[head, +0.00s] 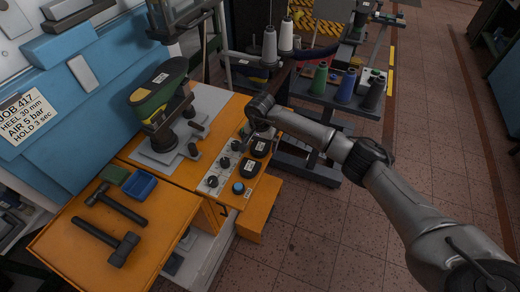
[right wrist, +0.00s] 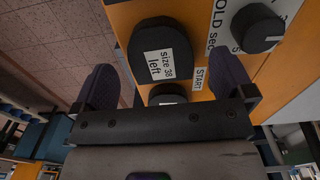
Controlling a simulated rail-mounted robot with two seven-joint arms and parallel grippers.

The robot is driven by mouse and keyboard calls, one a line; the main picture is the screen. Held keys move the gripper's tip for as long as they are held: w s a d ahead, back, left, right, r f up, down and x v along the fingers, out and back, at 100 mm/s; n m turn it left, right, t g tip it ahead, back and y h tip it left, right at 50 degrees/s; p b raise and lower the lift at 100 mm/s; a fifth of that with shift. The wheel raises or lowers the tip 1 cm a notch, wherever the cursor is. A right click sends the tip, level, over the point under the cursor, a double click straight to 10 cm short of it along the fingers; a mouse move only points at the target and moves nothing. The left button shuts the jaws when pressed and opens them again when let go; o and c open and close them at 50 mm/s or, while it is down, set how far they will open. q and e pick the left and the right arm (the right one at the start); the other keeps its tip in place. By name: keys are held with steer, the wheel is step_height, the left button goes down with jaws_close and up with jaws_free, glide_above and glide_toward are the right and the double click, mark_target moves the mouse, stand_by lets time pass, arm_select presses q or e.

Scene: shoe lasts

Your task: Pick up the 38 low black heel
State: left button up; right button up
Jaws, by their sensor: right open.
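Two low black heels with white labels lie on the orange bench top beside the control panel: one farther back (head: 260,147) and one nearer (head: 248,168) in the head view. In the right wrist view, a black heel (right wrist: 150,38) has a label reading "size 38 left". A second black piece (right wrist: 167,90) is partly hidden behind my gripper body. I cannot tell which of the two in the head view is which. My right gripper (head: 258,126) is open and empty above the heels, its dark fingers (right wrist: 167,82) spread on either side. My left gripper is not in view.
A control panel (head: 213,182) with black knobs and a blue button (head: 238,187) lies beside the heels. A green-and-black shoe (head: 158,90) stands on a last holder behind. Two hammers (head: 110,245) and a blue tray (head: 139,186) are on the left. Thread spools (head: 345,86) stand at the back.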

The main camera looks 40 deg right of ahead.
steer(key=shift+f, duration=0.75)
steer(key=c, duration=1)
steer(key=shift+r, duration=0.15)
